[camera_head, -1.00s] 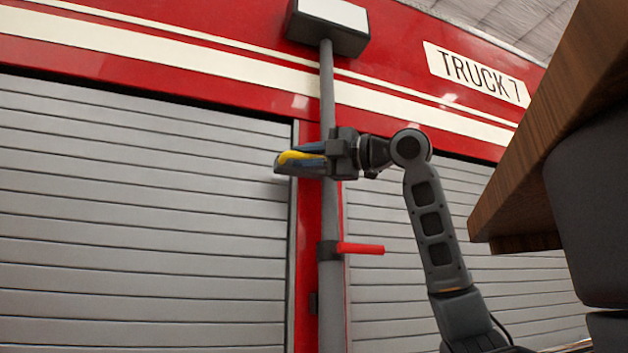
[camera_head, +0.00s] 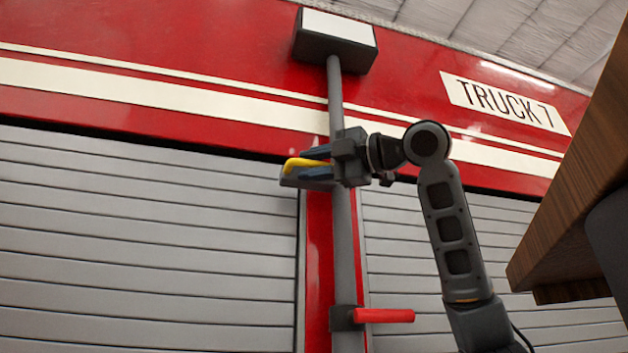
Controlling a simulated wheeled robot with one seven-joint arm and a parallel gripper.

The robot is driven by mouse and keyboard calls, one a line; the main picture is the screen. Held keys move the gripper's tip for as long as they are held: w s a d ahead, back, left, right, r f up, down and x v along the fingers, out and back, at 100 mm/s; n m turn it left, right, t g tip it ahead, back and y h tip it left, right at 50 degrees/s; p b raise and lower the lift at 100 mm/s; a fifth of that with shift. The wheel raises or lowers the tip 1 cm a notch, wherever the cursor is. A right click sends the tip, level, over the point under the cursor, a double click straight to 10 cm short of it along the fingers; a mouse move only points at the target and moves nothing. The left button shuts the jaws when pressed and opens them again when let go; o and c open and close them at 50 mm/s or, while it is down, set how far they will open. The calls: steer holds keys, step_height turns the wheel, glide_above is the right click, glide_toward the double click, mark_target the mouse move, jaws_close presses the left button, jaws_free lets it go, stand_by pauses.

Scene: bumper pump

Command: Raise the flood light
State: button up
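The flood light (camera_head: 335,40) is a dark box with a white face at the top of a grey pole (camera_head: 345,225). It stands upright in front of the red truck. My gripper (camera_head: 308,165) is at the pole's upper part, its fingers pointing left. A yellow handle (camera_head: 303,163) shows between the fingers, which look closed on it. The fingers hide part of the handle and where it meets the pole. A dark clamp with a red lever (camera_head: 385,315) sits lower on the pole, well below my gripper. The lever points right.
The truck's grey roller shutters (camera_head: 140,240) lie behind the pole on both sides. A sign reading TRUCK 7 (camera_head: 505,103) is at the upper right. A wooden edge (camera_head: 575,190) juts in at the right, near my arm. Space left of the gripper looks clear.

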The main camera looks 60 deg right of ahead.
steer(key=shift+o, duration=0.7)
steer(key=shift+s+f, duration=0.1)
steer(key=shift+s, duration=0.15)
steer(key=s+b, duration=0.2)
steer(key=s, duration=0.5)
steer(key=shift+a+f, duration=0.3)
steer(key=shift+f, duration=0.15)
steer(key=shift+s, duration=0.1)
